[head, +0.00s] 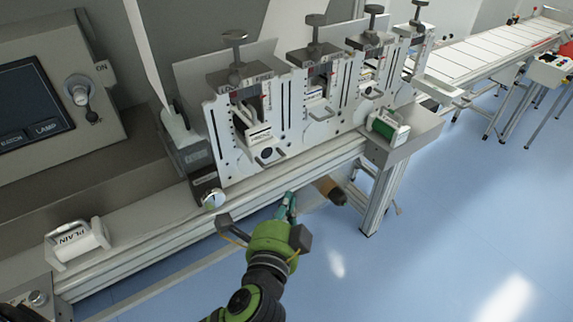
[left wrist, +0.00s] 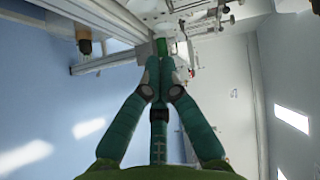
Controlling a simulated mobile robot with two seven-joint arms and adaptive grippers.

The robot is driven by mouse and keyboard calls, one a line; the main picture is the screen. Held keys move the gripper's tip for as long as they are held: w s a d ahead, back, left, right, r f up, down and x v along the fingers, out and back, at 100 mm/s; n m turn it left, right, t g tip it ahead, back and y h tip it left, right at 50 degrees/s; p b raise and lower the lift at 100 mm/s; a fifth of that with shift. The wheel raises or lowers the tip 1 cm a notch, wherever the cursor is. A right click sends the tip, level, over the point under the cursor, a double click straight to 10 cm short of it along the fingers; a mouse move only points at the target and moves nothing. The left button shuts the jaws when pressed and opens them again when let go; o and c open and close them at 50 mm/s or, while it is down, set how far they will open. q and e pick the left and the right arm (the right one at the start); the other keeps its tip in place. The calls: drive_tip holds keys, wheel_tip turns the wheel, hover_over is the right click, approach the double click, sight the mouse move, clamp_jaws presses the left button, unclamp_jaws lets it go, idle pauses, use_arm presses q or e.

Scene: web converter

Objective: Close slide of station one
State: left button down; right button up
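A row of white upright stations with T-shaped handles stands on the rail in the head view. The nearest station (head: 219,133) is at the left of the row, with a dark T-handle (head: 234,62) on top and a white slide block (head: 256,131) in its opening. I cannot read which station is number one, nor tell how far its slide is out. My left gripper (head: 289,203) is below and in front of the rail, apart from the stations. Its green fingers come together in the left wrist view (left wrist: 164,52), with nothing clearly held. My right gripper is not in view.
A metal rail (head: 150,237) runs below the stations. A white PLAIN-labelled block (head: 76,243) sits at left, and a green roll piece (head: 388,126) at the rail's right end. A brown roll (head: 330,190) is near my gripper. Blue floor (head: 440,225) at right is clear.

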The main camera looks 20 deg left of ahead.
sight(264, 150)
use_arm(q)
drive_tip(key=w+a+f+p, duration=0.2)
drive_tip(key=w+a+p, duration=0.1)
drive_tip(key=w, duration=0.8)
drive_tip(key=shift+a+p, duration=0.4)
drive_tip(key=shift+a, duration=0.2)
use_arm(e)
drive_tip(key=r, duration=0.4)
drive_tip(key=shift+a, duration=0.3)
use_arm(q)
drive_tip(key=w+a, duration=0.1)
drive_tip(key=a, duration=0.1)
drive_tip(key=w+a, duration=0.4)
drive_tip(key=shift+w+a, duration=0.1)
drive_tip(key=shift+a, duration=0.25)
drive_tip(key=shift+d+r, duration=0.1)
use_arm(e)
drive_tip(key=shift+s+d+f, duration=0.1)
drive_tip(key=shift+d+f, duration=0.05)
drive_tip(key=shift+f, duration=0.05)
